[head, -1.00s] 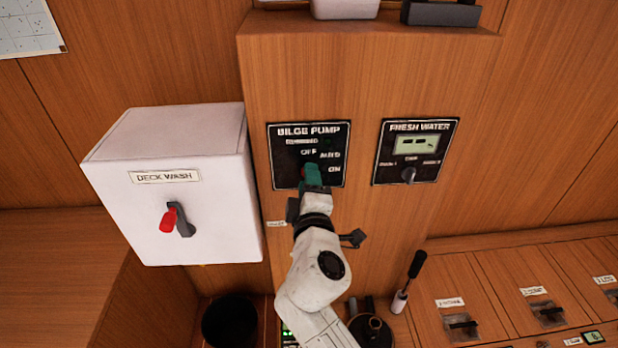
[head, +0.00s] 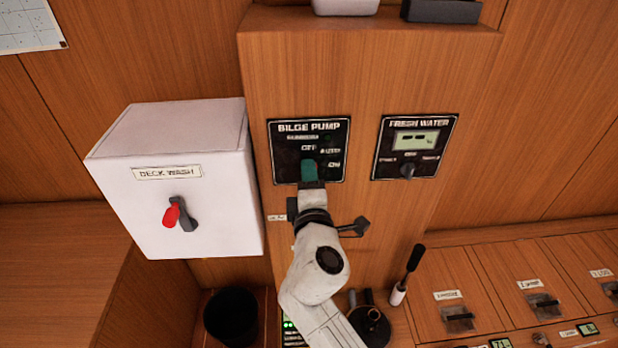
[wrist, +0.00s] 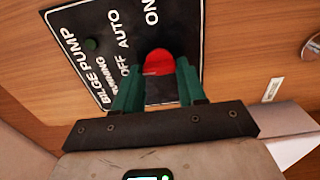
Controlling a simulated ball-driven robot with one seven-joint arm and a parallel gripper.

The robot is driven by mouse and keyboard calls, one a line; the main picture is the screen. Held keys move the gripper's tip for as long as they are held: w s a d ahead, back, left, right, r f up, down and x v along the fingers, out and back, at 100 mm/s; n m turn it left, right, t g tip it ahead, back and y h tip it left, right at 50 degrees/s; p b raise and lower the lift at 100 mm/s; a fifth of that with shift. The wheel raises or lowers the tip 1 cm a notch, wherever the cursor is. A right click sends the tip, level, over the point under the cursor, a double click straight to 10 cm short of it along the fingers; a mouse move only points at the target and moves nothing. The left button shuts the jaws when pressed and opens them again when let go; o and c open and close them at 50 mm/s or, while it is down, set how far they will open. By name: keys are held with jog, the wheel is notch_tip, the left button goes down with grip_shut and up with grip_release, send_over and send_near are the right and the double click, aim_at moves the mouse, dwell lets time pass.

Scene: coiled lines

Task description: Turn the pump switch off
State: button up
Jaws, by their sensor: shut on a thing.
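The black bilge pump panel (head: 335,140) is on the wooden wall in the head view, with OFF, AUTO and ON lettering. It also shows in the wrist view (wrist: 85,30). The red switch knob (wrist: 159,62) is between the green fingers of my gripper (wrist: 157,85) in the wrist view. The gripper is shut on it. In the head view my gripper (head: 309,170) covers the knob, so which label it points to cannot be told.
A white deck wash box (head: 200,215) with a red-handled switch (head: 173,214) juts out at left. The fresh water panel (head: 414,147) is at right. A black-handled tool (head: 415,258), a dark round container (head: 231,317) and labelled lockers (head: 460,310) are below.

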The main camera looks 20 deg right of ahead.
jog(key=o, duration=1.1)
jog(key=shift+c, duration=0.2)
jog(key=b+v, duration=0.1)
jog(key=v, duration=0.9)
jog(key=shift+s+a+b, duration=0.15)
jog(key=shift+s+b, duration=0.15)
jog(key=shift+s, duration=0.1)
jog(key=s+d+f+m+g, duration=0.95)
jog(key=d+f, duration=0.35)
jog(key=f, duration=0.2)
jog(key=s+f+m+g+y, duration=0.2)
jog(key=s+f, duration=0.3)
jog(key=s, duration=0.4)
jog(key=s+a+f+m+g+y, duration=0.1)
jog(key=s+f+m+g+y, duration=0.2)
jog(key=s, duration=0.6)
jog(key=shift+s+a+f+g, duration=0.15)
jog(key=shift+s+f+g, duration=0.05)
jog(key=shift+f+g, duration=0.65)
jog(key=shift+m, duration=0.25)
jog(key=shift+c, duration=0.5)
